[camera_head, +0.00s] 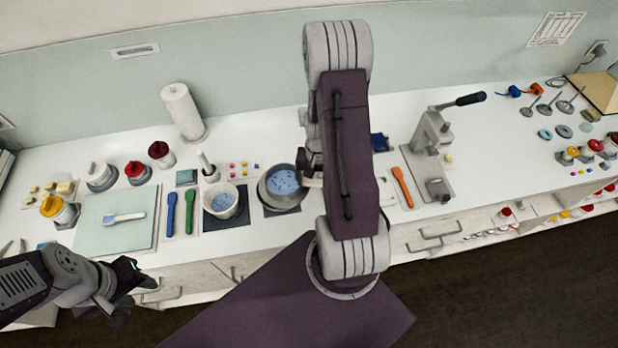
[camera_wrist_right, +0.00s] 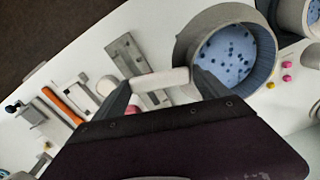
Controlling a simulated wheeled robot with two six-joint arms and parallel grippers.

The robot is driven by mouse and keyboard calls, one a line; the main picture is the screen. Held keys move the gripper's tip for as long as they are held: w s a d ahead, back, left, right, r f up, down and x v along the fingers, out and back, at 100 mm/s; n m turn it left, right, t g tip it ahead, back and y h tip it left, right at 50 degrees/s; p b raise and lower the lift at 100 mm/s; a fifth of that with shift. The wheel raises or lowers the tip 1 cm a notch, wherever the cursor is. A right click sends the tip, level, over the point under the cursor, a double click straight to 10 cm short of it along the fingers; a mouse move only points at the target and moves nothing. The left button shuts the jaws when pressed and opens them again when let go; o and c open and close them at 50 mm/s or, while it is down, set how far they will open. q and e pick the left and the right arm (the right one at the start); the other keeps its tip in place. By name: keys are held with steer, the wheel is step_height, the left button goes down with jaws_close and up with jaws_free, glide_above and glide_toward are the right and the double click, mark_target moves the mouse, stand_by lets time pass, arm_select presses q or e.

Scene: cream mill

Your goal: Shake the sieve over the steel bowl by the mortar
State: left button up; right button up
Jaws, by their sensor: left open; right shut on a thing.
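The sieve (camera_wrist_right: 238,62) is a round grey pan holding blue powder with dark lumps; it also shows in the head view (camera_head: 284,182). My right gripper (camera_wrist_right: 160,80) is shut on its pale handle, and my arm hides most of that grip in the head view. The steel bowl seems to be under the sieve, but I cannot clearly tell its rim from the sieve's. The white mortar (camera_head: 221,213), holding blue powder, stands just left of the sieve. My left gripper (camera_head: 138,288) is open and empty in front of the counter's left part.
A pestle stand (camera_head: 209,171) is behind the mortar. Green (camera_head: 189,211) and blue (camera_head: 171,213) spatulas lie left of it, beside a pale board (camera_head: 100,232). An orange spatula (camera_head: 403,187) and grey press (camera_head: 433,160) are to the right. Small pink and yellow cubes lie behind the bowl.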

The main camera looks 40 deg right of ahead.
mark_target(306, 181)
steer(key=w+a, duration=0.2)
steer(key=shift+w+a, duration=0.35)
steer(key=shift+s+d, duration=0.1)
steer(key=shift+d, duration=0.1)
steer(key=shift+s+d, duration=0.5)
steer(key=shift+s, duration=0.05)
steer(key=shift+r, duration=0.1)
step_height(306, 181, up, 3)
steer(key=p, duration=0.3)
